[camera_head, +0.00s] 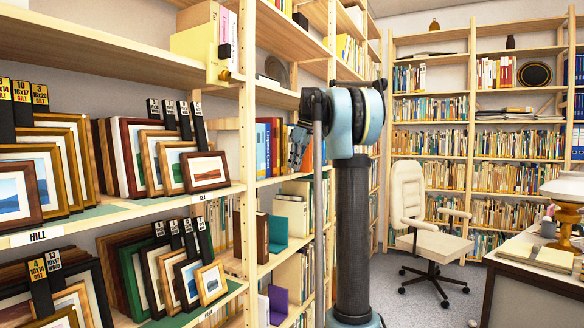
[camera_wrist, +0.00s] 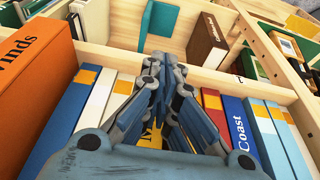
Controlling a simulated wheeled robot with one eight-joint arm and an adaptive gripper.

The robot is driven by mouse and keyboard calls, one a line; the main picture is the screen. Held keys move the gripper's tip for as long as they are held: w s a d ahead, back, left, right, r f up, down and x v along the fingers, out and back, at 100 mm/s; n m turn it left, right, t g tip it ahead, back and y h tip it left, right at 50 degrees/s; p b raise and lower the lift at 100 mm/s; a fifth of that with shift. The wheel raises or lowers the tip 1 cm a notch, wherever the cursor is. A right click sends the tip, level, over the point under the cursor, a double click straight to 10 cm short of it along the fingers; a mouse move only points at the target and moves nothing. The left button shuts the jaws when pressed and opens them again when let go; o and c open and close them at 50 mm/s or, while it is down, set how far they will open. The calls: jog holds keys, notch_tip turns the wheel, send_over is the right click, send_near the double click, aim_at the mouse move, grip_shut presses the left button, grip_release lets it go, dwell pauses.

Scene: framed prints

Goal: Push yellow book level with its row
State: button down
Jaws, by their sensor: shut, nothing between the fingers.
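In the wrist view, a yellow book (camera_wrist: 151,137) shows only as a small patch with dark lettering. It stands in a row between pale and blue spines, and my gripper hides most of it. My gripper (camera_wrist: 158,62) is shut and empty, with its fingers across the front of this row. I cannot tell whether it touches the yellow book or how far that book sticks out. In the head view, my gripper (camera_head: 297,150) is at the middle shelf, to the right of the blue and red spines; the yellow book is not clearly seen there.
A large orange book (camera_wrist: 32,85) stands close at the left of the wrist view. A red book (camera_wrist: 213,106) and a blue book (camera_wrist: 240,128) are to the right. A brown book (camera_wrist: 207,40) and a teal bookend (camera_wrist: 160,30) are on another shelf. An office chair (camera_head: 430,225) stands on the floor.

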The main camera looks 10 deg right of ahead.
jog(key=s+d+f+v, duration=0.1)
jog(key=v, duration=1)
jog(key=s+f+m+h, duration=0.1)
jog(key=s+f+m, duration=0.4)
jog(key=s+f, duration=1.6)
jog(key=s+f+m+h, duration=0.1)
jog(key=s+f+m, duration=0.4)
jog(key=s+f, duration=1.7)
notch_tip(320, 180, down, 7)
jog(key=shift+s+d+f+m+h, duration=0.2)
jog(key=shift+s+m+h, duration=0.1)
jog(key=shift+h, duration=0.1)
jog(key=shift+w+f, duration=0.15)
jog(key=shift+w, duration=0.3)
